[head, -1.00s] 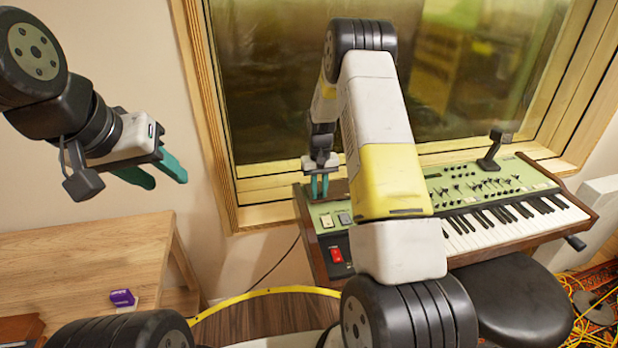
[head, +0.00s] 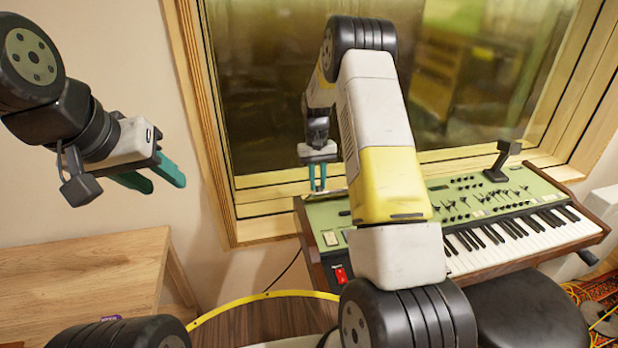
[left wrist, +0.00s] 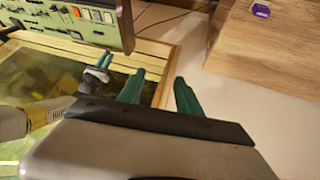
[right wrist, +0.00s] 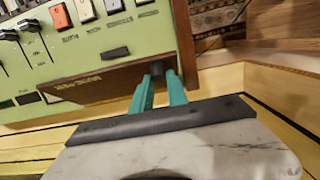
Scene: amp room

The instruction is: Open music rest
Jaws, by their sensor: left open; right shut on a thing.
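The music rest (right wrist: 105,80) is a brown panel with gold lettering at the back edge of the green synthesizer (head: 470,205); it shows best in the right wrist view. My right gripper (head: 317,189) is at the synthesizer's back left corner. The exact contact is partly hidden by the fingers. In the head view my right arm covers most of the panel. My left gripper (head: 165,182) is open and empty in the air, left of the synthesizer.
A window with a wooden frame (head: 222,150) stands right behind the synthesizer. A wooden table (head: 80,275) is at the lower left. A dark round stool (head: 530,312) is in front of the keys. A black piece (head: 505,155) stands up at the synthesizer's back right.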

